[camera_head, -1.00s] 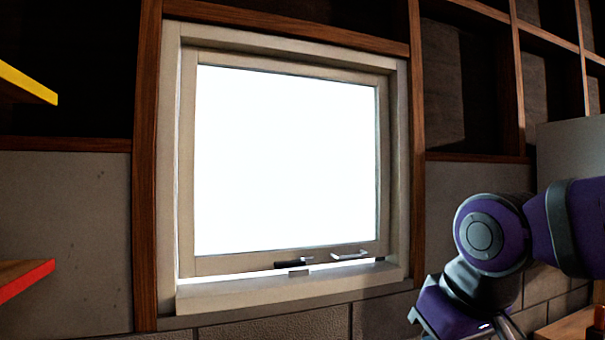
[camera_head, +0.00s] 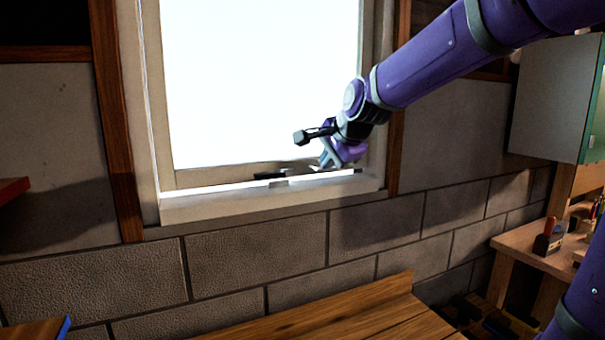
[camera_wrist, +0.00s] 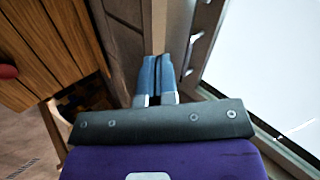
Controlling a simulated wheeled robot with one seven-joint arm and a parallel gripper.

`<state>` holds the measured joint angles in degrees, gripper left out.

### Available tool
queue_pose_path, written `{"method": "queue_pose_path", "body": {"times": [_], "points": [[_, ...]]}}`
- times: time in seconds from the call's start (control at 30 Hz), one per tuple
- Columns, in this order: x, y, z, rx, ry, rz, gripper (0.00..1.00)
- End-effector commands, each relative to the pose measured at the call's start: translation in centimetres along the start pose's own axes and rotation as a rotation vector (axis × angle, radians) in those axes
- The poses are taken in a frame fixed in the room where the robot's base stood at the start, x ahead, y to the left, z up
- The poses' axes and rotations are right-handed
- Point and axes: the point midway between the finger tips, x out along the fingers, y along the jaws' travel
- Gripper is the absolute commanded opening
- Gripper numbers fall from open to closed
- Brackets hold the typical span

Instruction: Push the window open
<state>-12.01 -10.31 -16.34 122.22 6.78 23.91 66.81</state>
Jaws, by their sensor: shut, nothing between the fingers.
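The window (camera_head: 165,110) has a pale sash around a bright pane, inside a pale frame. A bright gap shows along the bottom, between the sash's lower rail (camera_head: 215,177) and the sill (camera_head: 250,207). A dark latch (camera_head: 268,175) sits at the middle of that rail. My gripper (camera_head: 327,160) is at the rail's right end, in front of the silver handle, which it mostly hides. I cannot tell whether it touches. In the wrist view, my gripper's blue fingers (camera_wrist: 157,62) are shut together with nothing between them, beside the pale window frame (camera_wrist: 182,38).
A wooden bench top (camera_head: 350,315) lies below the window along the block wall (camera_head: 280,240). A workbench with tools (camera_head: 535,245) and a pale cabinet (camera_head: 550,100) stand at the right. A red-edged shelf (camera_head: 12,190) juts in at the left.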

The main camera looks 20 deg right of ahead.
Motion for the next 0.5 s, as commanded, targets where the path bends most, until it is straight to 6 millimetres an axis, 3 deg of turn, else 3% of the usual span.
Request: {"method": "queue_pose_path", "body": {"times": [0.1, 0.2, 0.5], "points": [[2.1, -1.7, -0.8, 0.119, 0.024, -0.025, 0.00], [3.0, -2.6, -1.3, 0.181, 0.035, -0.041, 0.00], [5.4, -3.0, -1.5, 0.211, 0.040, -0.047, 0.00]]}}
